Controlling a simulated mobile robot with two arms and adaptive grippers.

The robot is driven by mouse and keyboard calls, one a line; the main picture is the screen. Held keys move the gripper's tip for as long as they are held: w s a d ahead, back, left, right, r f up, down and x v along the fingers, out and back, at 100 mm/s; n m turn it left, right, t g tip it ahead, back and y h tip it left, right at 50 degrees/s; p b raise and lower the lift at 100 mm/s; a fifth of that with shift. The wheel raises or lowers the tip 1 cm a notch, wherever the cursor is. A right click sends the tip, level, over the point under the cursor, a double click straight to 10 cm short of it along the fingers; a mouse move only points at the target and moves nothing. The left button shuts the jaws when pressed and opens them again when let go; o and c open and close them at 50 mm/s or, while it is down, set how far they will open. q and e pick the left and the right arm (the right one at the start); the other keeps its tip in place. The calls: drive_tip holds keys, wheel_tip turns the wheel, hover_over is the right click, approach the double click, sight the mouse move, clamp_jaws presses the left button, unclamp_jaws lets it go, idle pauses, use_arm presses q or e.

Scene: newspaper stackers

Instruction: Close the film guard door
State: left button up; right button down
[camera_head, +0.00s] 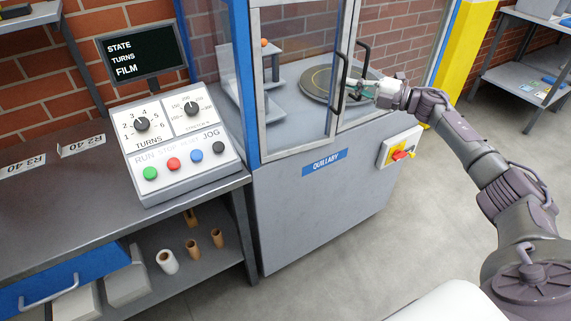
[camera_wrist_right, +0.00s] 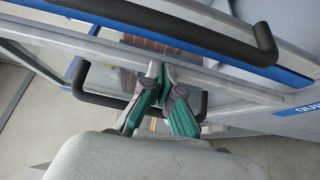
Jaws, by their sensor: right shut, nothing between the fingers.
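The film guard door is glazed in a pale metal frame (camera_head: 296,140) on the front of the blue and grey QUILLABY machine (camera_head: 315,205). Two black handles, a left one (camera_head: 339,98) and a right one (camera_head: 366,52), stand near where the two glazed panels meet. My right gripper (camera_head: 352,84) is at these handles, its fingers shut and empty. In the right wrist view its green fingertips (camera_wrist_right: 157,78) lie across the lower handle (camera_wrist_right: 103,100), close to the door frame. Contact is unclear, as is any gap between the panels. My left gripper is out of view.
A control panel (camera_head: 178,140) with knobs and coloured buttons stands on a grey bench (camera_head: 80,195) at left, below a screen (camera_head: 142,53) reading STATE TURNS FILM. A switch box (camera_head: 397,148) sits on the machine's front. The floor (camera_head: 330,285) before the machine is clear.

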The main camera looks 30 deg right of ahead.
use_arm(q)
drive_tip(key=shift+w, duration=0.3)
use_arm(e)
drive_tip(key=shift+w, duration=0.3)
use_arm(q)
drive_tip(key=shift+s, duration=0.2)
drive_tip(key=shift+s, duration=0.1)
use_arm(e)
drive_tip(key=shift+s, duration=0.15)
